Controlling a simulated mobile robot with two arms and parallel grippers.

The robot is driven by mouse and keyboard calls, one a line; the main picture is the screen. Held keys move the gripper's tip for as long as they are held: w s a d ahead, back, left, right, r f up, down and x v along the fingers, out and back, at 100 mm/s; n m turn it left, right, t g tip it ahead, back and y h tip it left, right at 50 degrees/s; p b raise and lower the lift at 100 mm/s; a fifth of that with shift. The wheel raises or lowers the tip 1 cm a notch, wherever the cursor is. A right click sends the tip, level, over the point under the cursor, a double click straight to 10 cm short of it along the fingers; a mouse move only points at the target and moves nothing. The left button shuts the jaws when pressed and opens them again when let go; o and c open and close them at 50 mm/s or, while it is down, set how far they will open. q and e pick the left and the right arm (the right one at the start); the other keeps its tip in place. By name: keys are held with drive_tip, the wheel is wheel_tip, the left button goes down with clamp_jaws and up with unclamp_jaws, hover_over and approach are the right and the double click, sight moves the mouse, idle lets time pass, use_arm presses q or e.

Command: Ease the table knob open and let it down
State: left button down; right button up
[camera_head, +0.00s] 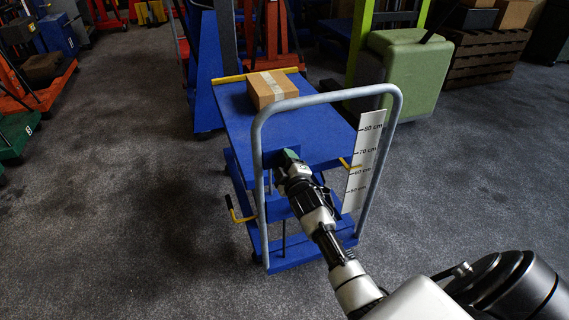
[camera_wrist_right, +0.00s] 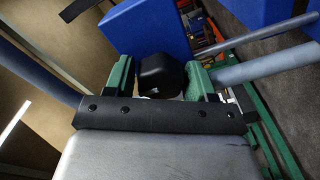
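The lift table (camera_head: 230,115) is blue, with a grey tube handle (camera_head: 257,190) at its near end. My right gripper (camera_head: 289,160) reaches to the tabletop's near edge, inside the handle, and hides the knob in the head view. In the right wrist view the black table knob (camera_wrist_right: 162,76) sits between the green fingers of my right gripper (camera_wrist_right: 160,78), with hardly any gap on either side. The gripper looks shut on it. A white height scale (camera_head: 364,155) with marks in cm stands at the table's right; a yellow pointer (camera_head: 350,165) lies near 60. My left gripper is not in view.
A cardboard box (camera_head: 271,88) rests on the tabletop. A yellow pedal (camera_head: 240,213) sticks out at the table's lower left. A green padded block (camera_head: 405,72) and a wooden crate (camera_head: 485,55) stand behind on the right. The floor is clear left and right of the table.

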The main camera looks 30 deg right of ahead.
drive_tip(key=c, duration=0.6)
